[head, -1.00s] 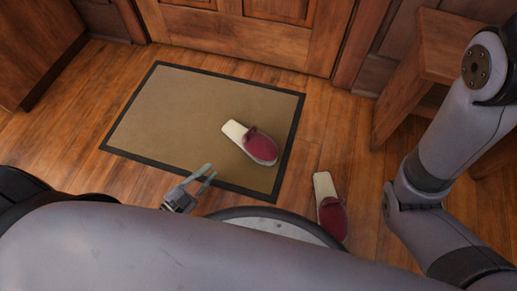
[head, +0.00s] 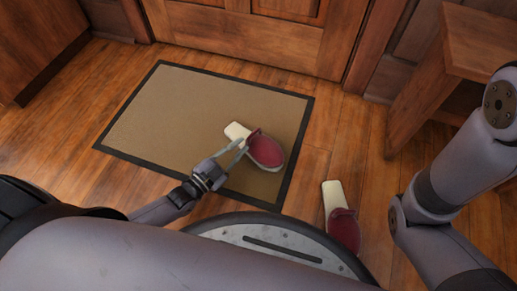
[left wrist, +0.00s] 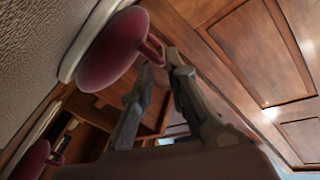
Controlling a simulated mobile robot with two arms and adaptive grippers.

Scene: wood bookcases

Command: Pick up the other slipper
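One red slipper with a cream sole (head: 266,151) lies on the doormat (head: 170,112), near its right edge. The other red slipper (head: 342,228) lies on the wood floor, right of the mat and beside my base. My left gripper (head: 240,147) is open at the near-left side of the slipper on the mat, close to its middle. In the left wrist view, the fingertips (left wrist: 160,60) are apart beside that slipper's red upper (left wrist: 112,50); whether they touch it I cannot tell. The floor slipper also shows in the left wrist view (left wrist: 30,160). My right gripper is out of view.
A wooden door (head: 260,40) stands behind the mat. A wooden bench or shelf (head: 450,75) stands at the right, near my right arm. A wooden cabinet (head: 40,45) is at the upper left. The mat's left part is clear.

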